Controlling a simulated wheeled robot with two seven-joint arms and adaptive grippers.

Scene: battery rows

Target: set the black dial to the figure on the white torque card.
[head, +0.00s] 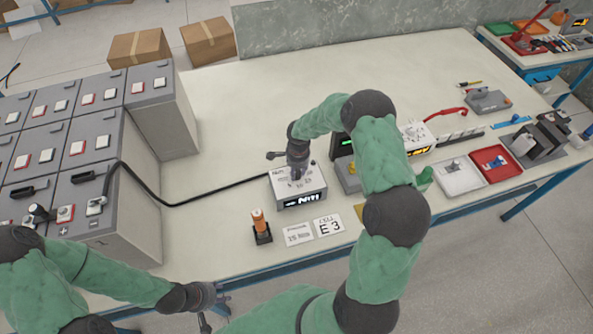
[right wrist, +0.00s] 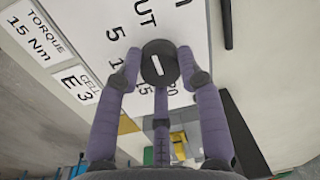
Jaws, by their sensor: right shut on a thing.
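The black dial (right wrist: 160,66), with a white line on its face, sits on the white-topped box (head: 312,183). My right gripper (head: 296,170) is shut on it from above; in the right wrist view its fingers (right wrist: 159,72) press both sides. The line slants slightly, its lower end toward the printed 15 and 20; the exact setting is unclear. Figures 5, 10, 15 and 20 show around it, some partly covered. The white torque card (head: 298,234) lies before the box and reads 15 Nm in the right wrist view (right wrist: 32,34). My left gripper (head: 215,305) is open and empty at the table's front edge.
A cell card (head: 328,226) reading E 3 lies beside the torque card. An orange-and-black tool (head: 260,227) stands left of it. A black cable (head: 170,203) runs from the box to the grey batteries (head: 162,105).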

